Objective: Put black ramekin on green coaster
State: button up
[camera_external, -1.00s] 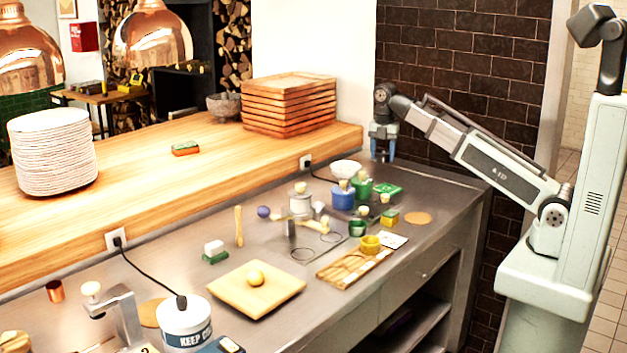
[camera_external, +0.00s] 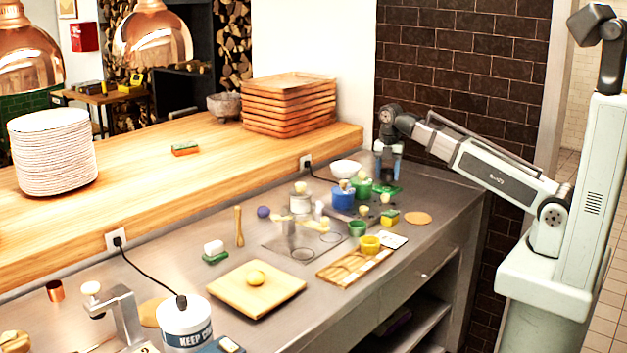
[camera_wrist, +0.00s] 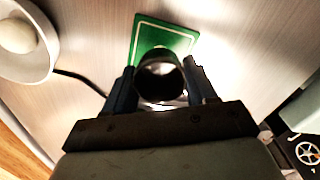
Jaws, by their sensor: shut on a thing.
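The black ramekin (camera_wrist: 160,80) sits between the two fingers of my gripper (camera_wrist: 160,90), which is shut on it. In the wrist view I look into its dark round opening. The green coaster (camera_wrist: 148,32) is a flat square with a pale border line; the ramekin overlaps its nearer part in that view. In the external view my gripper (camera_external: 387,174) points down just over the coaster (camera_external: 392,190) at the back right of the counter.
A white bowl (camera_wrist: 38,72) with a pale round thing inside stands left of the gripper, with a black cable beside it. In the external view, a green pot (camera_external: 362,188) and a blue pot (camera_external: 343,199) stand close on the left. A tan disc (camera_external: 418,219) lies nearer the front.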

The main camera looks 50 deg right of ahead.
aim_at(387, 179)
jog(key=shift+f, duration=1.45)
jog(key=shift+f, duration=0.15)
jog(key=o, duration=1.1)
jog(key=shift+c, duration=0.2)
notch_tip(387, 179, up, 12)
jog(key=shift+a, duration=0.1)
